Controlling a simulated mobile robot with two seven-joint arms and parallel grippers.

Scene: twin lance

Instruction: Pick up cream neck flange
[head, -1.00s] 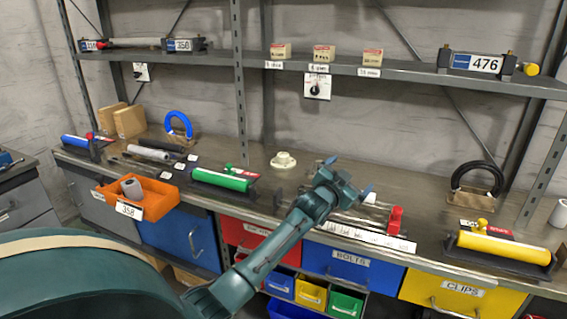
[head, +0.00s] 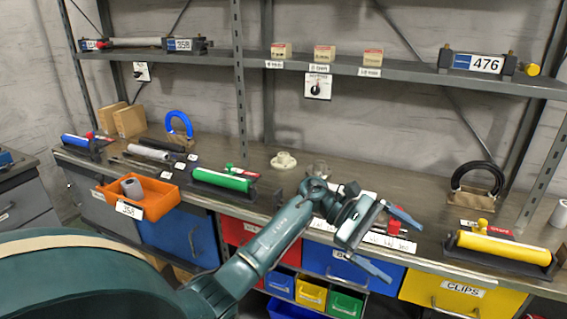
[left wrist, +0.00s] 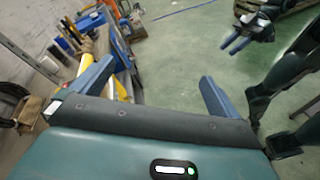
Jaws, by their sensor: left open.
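The cream neck flange (head: 283,161), a round stepped disc with a raised neck, stands on the bench top towards the back in the head view. Nothing touches it. My left gripper (head: 390,243) is open and empty over the bench's front edge, to the right of the flange and nearer to me. Its two blue fingers point right and are spread wide. They also show at both sides of the left wrist view (left wrist: 152,92), where I do not make out the flange. My right gripper (left wrist: 234,44) shows small at the upper right there, its blue fingers apart.
A greyish round part (head: 318,170) stands right of the flange, partly behind my left arm. A green cylinder (head: 220,180) lies in a holder to the left, a yellow one (head: 503,248) to the right. The shelf (head: 400,71) spans above the bench.

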